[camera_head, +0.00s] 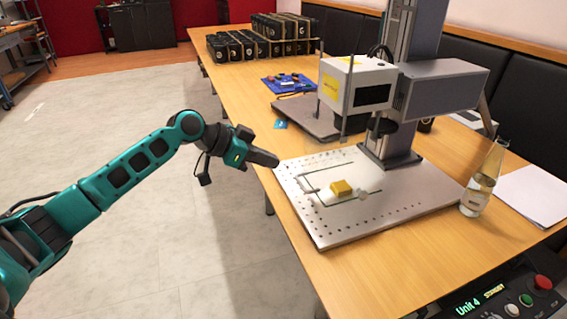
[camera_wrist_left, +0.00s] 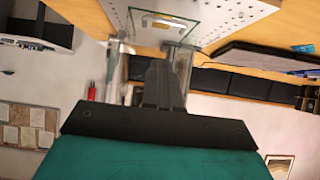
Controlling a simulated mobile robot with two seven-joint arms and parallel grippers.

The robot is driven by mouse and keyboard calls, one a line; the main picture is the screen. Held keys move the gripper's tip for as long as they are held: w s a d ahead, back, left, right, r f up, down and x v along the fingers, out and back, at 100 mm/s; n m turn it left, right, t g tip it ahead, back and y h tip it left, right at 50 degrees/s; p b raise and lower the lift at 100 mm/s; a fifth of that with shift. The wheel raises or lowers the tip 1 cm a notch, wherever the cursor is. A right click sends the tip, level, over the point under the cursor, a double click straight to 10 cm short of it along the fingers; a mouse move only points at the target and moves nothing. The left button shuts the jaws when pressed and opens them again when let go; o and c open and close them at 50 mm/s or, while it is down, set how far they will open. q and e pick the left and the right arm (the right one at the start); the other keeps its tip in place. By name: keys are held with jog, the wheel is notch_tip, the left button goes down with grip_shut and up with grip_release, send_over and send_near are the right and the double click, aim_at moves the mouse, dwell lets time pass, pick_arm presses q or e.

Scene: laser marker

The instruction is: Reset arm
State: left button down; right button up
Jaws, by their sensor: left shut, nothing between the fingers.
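My left gripper (camera_head: 273,160) reaches in from the left in the head view, its fingers shut and empty at the left edge of the laser marker's base plate (camera_head: 318,228). In the left wrist view the shut fingers (camera_wrist_left: 163,70) show at the middle, and the perforated plate (camera_wrist_left: 232,14) is at the top. The laser marker's head (camera_head: 357,85) stands above the plate on a grey column. My right gripper is not in view.
A glass bottle (camera_head: 482,180) stands at the plate's right corner, beside white paper (camera_head: 535,194). A control panel (camera_head: 505,298) is at the lower right. A blue tray (camera_head: 289,83) and several black boxes (camera_head: 262,38) are farther back. The floor left of the table is clear.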

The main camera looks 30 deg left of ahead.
pick_arm(q)
jog(key=shift+v, duration=1.65)
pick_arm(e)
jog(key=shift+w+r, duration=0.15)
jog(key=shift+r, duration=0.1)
pick_arm(q)
jog(key=s+d+f+n+y+p, duration=0.1)
jog(key=s+d+f, duration=0.25)
jog(key=f, duration=0.45)
jog(key=s+d+f+n+y+p, duration=0.1)
jog(key=s+d+f+n+p, duration=0.15)
jog(key=d+f, duration=0.4)
jog(key=s+d+f+n+t+y, duration=0.1)
jog(key=s+d+f, duration=0.2)
jog(key=s, duration=0.4)
jog(key=s+d+f+n+t+y+p, duration=0.1)
jog(key=s+d+f+y, duration=0.1)
jog(key=s, duration=0.6)
jog(key=shift+s+d+f, duration=0.15)
jog(key=shift+d+f, duration=0.35)
jog(key=shift+d, duration=0.15)
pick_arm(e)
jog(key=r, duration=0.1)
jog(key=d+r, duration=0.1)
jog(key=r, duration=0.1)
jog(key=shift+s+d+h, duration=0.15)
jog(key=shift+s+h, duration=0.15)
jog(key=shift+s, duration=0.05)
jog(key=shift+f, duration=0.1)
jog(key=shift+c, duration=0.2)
